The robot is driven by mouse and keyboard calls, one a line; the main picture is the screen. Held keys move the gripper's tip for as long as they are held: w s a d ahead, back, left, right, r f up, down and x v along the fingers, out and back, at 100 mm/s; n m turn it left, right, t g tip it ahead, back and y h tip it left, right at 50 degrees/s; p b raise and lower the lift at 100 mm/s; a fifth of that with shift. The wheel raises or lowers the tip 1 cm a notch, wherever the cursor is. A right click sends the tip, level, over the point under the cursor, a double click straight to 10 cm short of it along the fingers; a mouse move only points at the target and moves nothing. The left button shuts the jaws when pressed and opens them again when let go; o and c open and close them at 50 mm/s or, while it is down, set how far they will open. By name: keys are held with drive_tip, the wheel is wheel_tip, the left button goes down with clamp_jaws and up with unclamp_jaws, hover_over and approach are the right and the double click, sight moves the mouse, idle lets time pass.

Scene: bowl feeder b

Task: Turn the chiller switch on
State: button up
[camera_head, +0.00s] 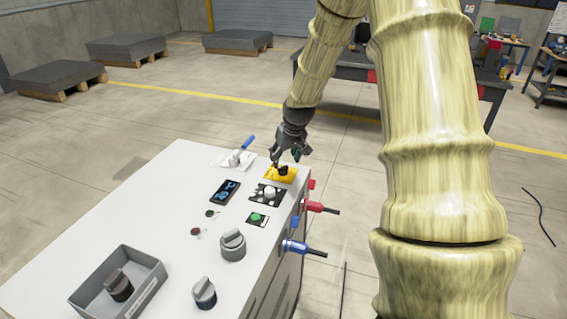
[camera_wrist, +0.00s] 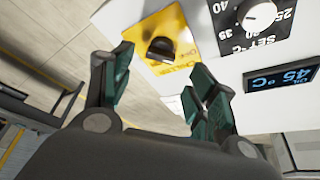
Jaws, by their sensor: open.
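A black rotary knob (camera_wrist: 161,48) on a yellow plate (camera_wrist: 177,22) is at the top of the wrist view, and I take it for the chiller switch. The plate's lettering is too small to read surely. In the head view the yellow plate (camera_head: 285,178) lies at the far right corner of the white cabinet top, with its black knob (camera_head: 283,170) partly under my gripper (camera_head: 284,156). In the wrist view my gripper (camera_wrist: 157,73) is open and empty. Its two dark green fingers are spread, with the knob beyond the gap, apparently untouched.
A white temperature dial (camera_wrist: 257,15) and a blue display (camera_wrist: 284,78) are beside the plate. A blue-handled lever (camera_head: 242,149) stands to its left. A green button (camera_head: 257,217), grey knobs (camera_head: 233,244) and a grey box (camera_head: 75,298) are nearer. Red and blue handles (camera_head: 315,206) stick out from the cabinet's right side.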

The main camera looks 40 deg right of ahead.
sight(284, 167)
drive_tip(key=shift+p+x, duration=0.45)
drive_tip(key=shift+x, duration=1.9)
drive_tip(key=c, duration=1)
